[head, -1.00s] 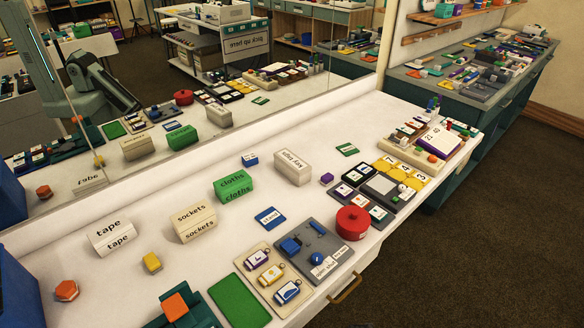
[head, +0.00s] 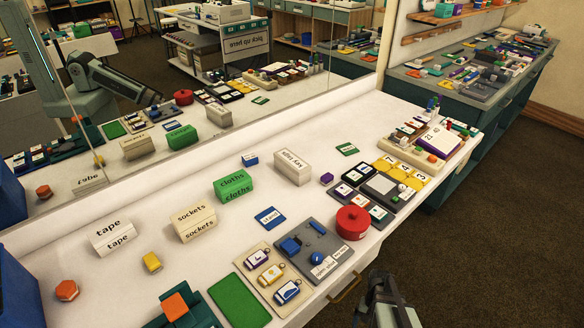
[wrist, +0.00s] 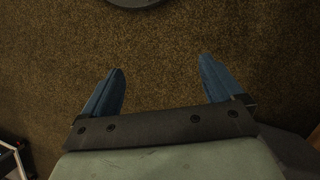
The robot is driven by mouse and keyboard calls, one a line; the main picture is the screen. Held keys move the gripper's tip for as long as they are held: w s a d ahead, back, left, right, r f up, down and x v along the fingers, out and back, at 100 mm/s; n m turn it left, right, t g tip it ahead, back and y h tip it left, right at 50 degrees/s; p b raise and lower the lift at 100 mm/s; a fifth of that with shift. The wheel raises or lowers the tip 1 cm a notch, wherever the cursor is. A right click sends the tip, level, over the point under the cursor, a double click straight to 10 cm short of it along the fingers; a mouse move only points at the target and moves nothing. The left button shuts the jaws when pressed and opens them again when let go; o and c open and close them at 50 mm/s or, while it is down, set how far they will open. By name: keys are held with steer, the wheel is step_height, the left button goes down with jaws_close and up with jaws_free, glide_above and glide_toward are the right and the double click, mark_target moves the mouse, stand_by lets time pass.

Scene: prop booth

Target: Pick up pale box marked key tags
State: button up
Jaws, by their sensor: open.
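The pale box marked key tags (head: 294,167) stands on the white counter (head: 330,120) near the back wall in the head view, right of the green cloths box. Nothing touches it. My gripper (wrist: 161,66) is open and empty in the wrist view, its two blue fingers spread over brown carpet. In the head view part of my arm shows at the bottom, off the counter's front edge and well away from the box. The box is not in the wrist view.
A red round pot (head: 352,222) and grey tray (head: 312,255) lie nearer the front. A mirror (head: 200,110) behind repeats the items.

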steer(key=w+d+r+m+t, duration=0.2)
steer(key=w+d+r+m, duration=0.1)
steer(key=w+d+r, duration=0.7)
steer(key=w+d+r+m+t, duration=0.1)
steer(key=w+d+r+m, duration=0.2)
steer(key=w+d+r, duration=0.6)
steer(key=w+d+r+m+t+h, duration=0.1)
steer(key=w+d+r+m, duration=0.1)
steer(key=w+d+r, duration=0.35)
steer(key=w+d+r+m+t+h, duration=0.1)
steer(key=w+d+r+m, duration=0.15)
steer(key=d+r, duration=0.6)
steer(key=w+d+r+n+t, duration=0.1)
steer(key=w+r, duration=0.4)
steer(key=r, duration=0.6)
step_height(320, 180, up, 5)
steer(key=n+t+y, duration=0.1)
steer(key=n+y, duration=0.3)
steer(key=n, duration=1.8)
glide_above(292, 160)
steer(key=s+d, duration=0.2)
steer(key=x, duration=0.8)
steer(key=shift+a, duration=0.1)
steer(key=shift+d+x, duration=0.15)
steer(key=shift+x, duration=1.2)
steer(key=shift+d+x, duration=0.2)
steer(key=shift+x, duration=1.15)
steer(key=shift+s, duration=0.15)
